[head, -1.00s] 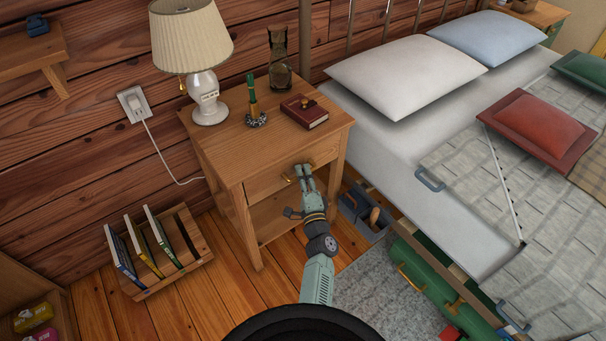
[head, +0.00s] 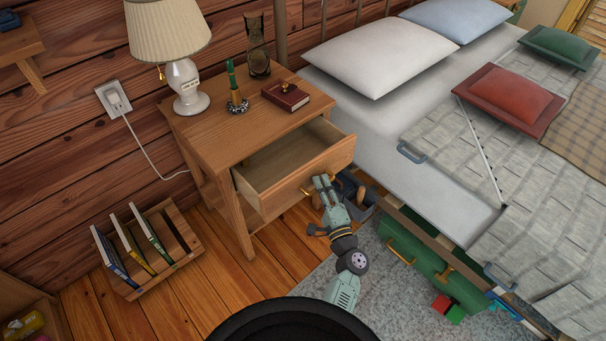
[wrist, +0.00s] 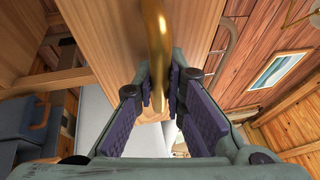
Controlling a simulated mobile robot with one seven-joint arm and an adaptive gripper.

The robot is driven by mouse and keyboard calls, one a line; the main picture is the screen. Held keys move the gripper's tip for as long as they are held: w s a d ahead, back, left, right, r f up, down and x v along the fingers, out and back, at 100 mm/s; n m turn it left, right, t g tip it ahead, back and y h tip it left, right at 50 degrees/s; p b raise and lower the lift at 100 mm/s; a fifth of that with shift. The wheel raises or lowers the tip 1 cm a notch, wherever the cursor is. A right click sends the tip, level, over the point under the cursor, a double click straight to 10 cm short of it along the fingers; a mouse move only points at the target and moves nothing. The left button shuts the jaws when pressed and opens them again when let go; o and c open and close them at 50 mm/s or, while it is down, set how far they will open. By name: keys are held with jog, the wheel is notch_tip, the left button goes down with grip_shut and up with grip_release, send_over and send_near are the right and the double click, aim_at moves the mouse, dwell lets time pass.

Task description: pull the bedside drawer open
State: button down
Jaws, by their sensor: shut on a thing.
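The bedside table (head: 222,128) stands against the log wall beside the bed. Its drawer (head: 300,178) is pulled well out, and the visible part of its inside looks empty. My gripper (head: 318,184) is at the drawer front, shut on the brass handle (wrist: 154,45). In the wrist view the handle runs down between the two finger pads (wrist: 160,95), against the wooden drawer front (wrist: 110,40). In the head view my fingers hide part of the handle.
A book rack (head: 150,255) is on the floor at left. A grey caddy (head: 362,205) and the bed (head: 385,125) are close at right.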

jog(key=s+d+b, duration=0.2)
jog(key=s+d, duration=0.5)
jog(key=s, duration=0.3)
jog(key=shift+s+d, duration=0.25)
jog(key=shift+d, duration=0.05)
jog(key=c, duration=1.9)
grip_release()
